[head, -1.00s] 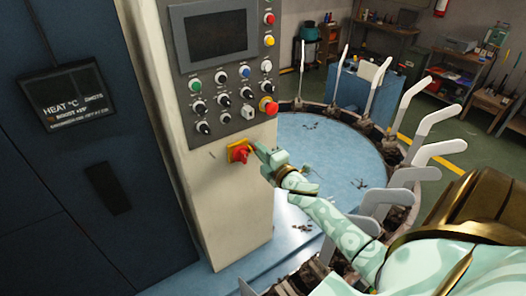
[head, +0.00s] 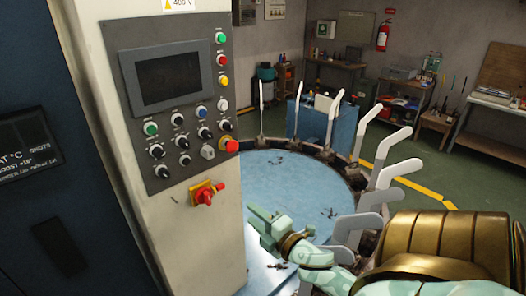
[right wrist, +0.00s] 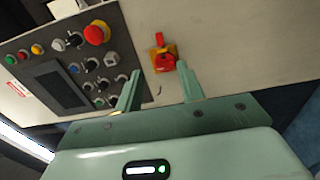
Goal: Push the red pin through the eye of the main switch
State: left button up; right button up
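The main switch (head: 203,195) is a red handle on a yellow plate, low on the pale cabinet front. It also shows in the right wrist view (right wrist: 164,62), just beyond my fingertips. A small red piece (head: 219,186) that looks like the red pin sits at the plate's right edge, and it shows above the handle in the right wrist view (right wrist: 159,39). I cannot tell whether it passes through the eye. My right gripper (head: 258,219) is open and empty, apart from the cabinet, right of and below the switch. My left gripper is out of view.
The control panel (head: 178,95) with buttons, knobs and a red emergency stop (head: 230,146) is above the switch. A blue round table (head: 290,185) ringed by upright white sock forms (head: 383,145) stands to the right. A dark blue machine (head: 45,200) is at left.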

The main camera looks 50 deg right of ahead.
jog(key=s, duration=0.2)
jog(key=shift+s+a, duration=0.15)
jog(key=shift+s, duration=0.25)
dwell(0.3)
